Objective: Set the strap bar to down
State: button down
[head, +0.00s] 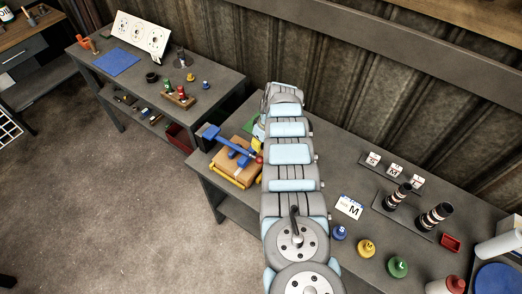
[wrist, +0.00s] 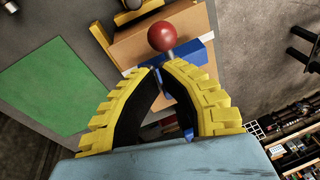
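The blue strap bar (head: 225,138) slopes over a tan wooden block (head: 240,174) at the left end of the near bench. A red ball (head: 259,160) shows at the block's right side, next to my arm. In the wrist view the red ball (wrist: 162,36) is just beyond the fingertips, with blue parts (wrist: 189,55) and the tan block (wrist: 135,48) behind. My gripper (wrist: 164,66) has yellow fingers arching close together, with blue visible between them. Whether the tips touch or clamp the blue part cannot be told.
A green mat (wrist: 45,85) lies beside the block. Another bench (head: 140,85) stands at the back left. Open floor (head: 120,210) lies left of the block.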

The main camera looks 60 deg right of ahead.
jog(key=s+d+r, duration=0.1)
jog(key=s+r, duration=0.3)
jog(key=r, duration=0.6)
jog(key=shift+s+d, duration=0.25)
jog(key=shift+s, duration=0.05)
jog(key=shift+f, duration=0.1)
